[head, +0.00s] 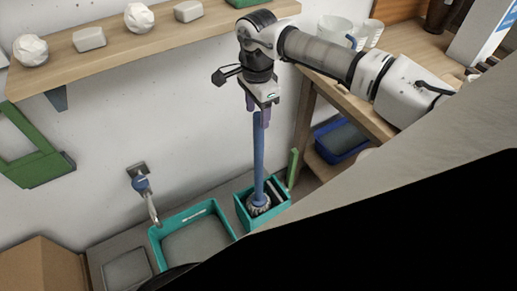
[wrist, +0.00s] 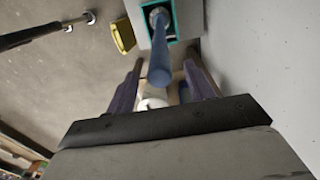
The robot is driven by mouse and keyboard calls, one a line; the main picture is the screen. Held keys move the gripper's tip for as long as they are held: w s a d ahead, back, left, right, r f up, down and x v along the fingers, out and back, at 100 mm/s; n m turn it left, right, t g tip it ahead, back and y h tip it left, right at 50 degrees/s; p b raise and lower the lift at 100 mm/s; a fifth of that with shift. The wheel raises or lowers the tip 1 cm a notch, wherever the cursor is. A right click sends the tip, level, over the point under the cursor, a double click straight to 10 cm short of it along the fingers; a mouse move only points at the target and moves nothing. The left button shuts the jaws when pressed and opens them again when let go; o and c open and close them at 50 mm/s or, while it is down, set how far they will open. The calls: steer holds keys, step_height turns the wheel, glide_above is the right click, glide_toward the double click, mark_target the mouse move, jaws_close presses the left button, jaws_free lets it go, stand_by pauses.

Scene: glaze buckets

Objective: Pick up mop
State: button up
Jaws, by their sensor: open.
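The mop (head: 259,155) has a long blue handle and a pale stringy head, and stands nearly upright in a teal bucket (head: 281,212). My gripper (head: 259,112) is above it, pointing down, with the top of the handle at the level of its fingertips. In the wrist view the mop handle (wrist: 160,55) rises toward the camera, and its end appears between the two purple fingers of my gripper (wrist: 163,75). The fingers are open, with a gap visible on both sides of the handle. The mop head is partly hidden inside the bucket.
A larger teal tub (head: 224,213) stands left of the bucket, below a wall tap (head: 143,190). A wooden shelf (head: 112,57) with pale lumps runs along the wall. A wooden table (head: 405,50) is at right, with a blue bin (head: 342,141) below.

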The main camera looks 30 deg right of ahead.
steer(key=shift+d+f+p, duration=0.1)
steer(key=shift+f+p, duration=1)
steer(key=shift+f, duration=1.6)
jaws_close()
